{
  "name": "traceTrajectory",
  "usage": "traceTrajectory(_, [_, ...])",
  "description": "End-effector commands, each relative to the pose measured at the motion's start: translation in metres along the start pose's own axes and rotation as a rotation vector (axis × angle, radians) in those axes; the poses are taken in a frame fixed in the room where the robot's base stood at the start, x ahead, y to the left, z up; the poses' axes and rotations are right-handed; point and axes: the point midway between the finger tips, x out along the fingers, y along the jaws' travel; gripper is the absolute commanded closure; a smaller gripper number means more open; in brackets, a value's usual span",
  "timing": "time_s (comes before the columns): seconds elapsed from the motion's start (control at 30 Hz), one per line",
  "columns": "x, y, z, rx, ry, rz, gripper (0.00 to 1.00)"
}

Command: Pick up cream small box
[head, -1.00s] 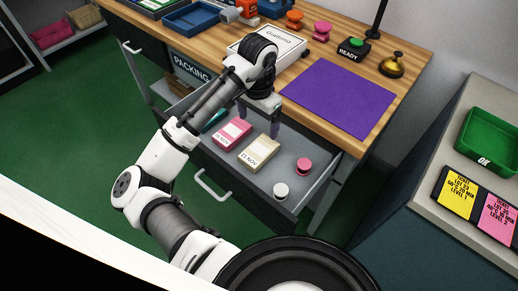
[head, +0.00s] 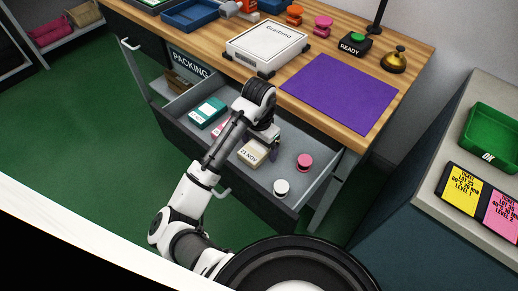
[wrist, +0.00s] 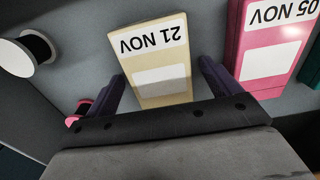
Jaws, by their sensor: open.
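The cream small box (head: 251,156) lies in the open grey drawer, partly hidden by my gripper in the head view. In the wrist view the cream box (wrist: 160,68) shows its "21 NOV" label and lies between my two fingers. My gripper (wrist: 166,82) is open, with one purple-grey finger on each side of the box. In the head view my gripper (head: 262,150) is down in the drawer over the box. I cannot tell whether the fingers touch it.
A pink box (wrist: 268,50) lies close beside the cream box. A teal box (head: 207,112) is farther left. A pink spool (head: 304,162) and a white spool (head: 281,188) stand to the right in the drawer (head: 311,190). The desk edge is behind.

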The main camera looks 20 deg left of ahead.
Motion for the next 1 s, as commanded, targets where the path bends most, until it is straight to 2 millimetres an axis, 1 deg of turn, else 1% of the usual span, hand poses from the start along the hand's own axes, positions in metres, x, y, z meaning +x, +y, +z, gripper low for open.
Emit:
traceTrajectory(0.2, [0.0010,-0.0003,0.0001,0.000,0.000,0.000,0.11])
traceTrajectory(0.23, [0.0010,-0.0003,0.0001,0.000,0.000,0.000,0.12])
traceTrajectory(0.6, [0.0008,-0.0003,0.0001,0.000,0.000,0.000,0.61])
traceTrajectory(0.87, [-0.0004,-0.0004,0.0000,0.000,0.000,-0.001,0.62])
traceTrajectory(1.0, [-0.0075,-0.0010,0.0000,0.000,0.001,-0.003,0.62])
